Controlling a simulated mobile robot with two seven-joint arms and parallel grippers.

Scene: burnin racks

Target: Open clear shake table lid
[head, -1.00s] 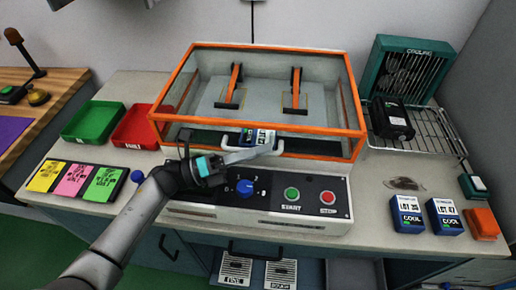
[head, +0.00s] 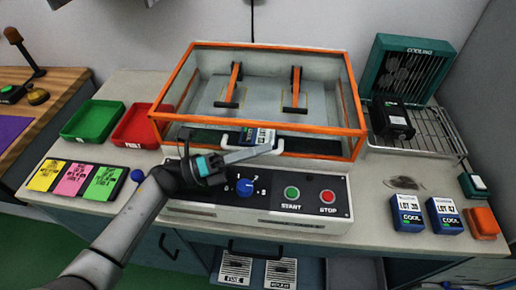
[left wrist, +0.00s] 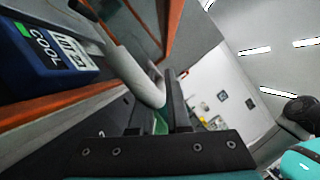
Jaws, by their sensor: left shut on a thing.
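The clear shake table lid (head: 190,82) has an orange frame and looks down over the shake table (head: 262,97). A white handle (head: 279,147) sits at the middle of its front edge. My left gripper (head: 266,149) reaches in front of the lid and is shut on this handle. In the left wrist view the white handle (left wrist: 137,75) runs between the dark fingers (left wrist: 158,112). A blue labelled pack (head: 262,134) shows behind the handle, and large in the left wrist view (left wrist: 45,55). My right gripper is not in view.
The control panel (head: 265,208) with a blue dial (head: 244,187) and START and STOP buttons lies below the gripper. Red (head: 137,126) and green (head: 93,121) trays stand left. A cooling rack (head: 428,135) and two blue packs (head: 407,211) (head: 444,214) are right.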

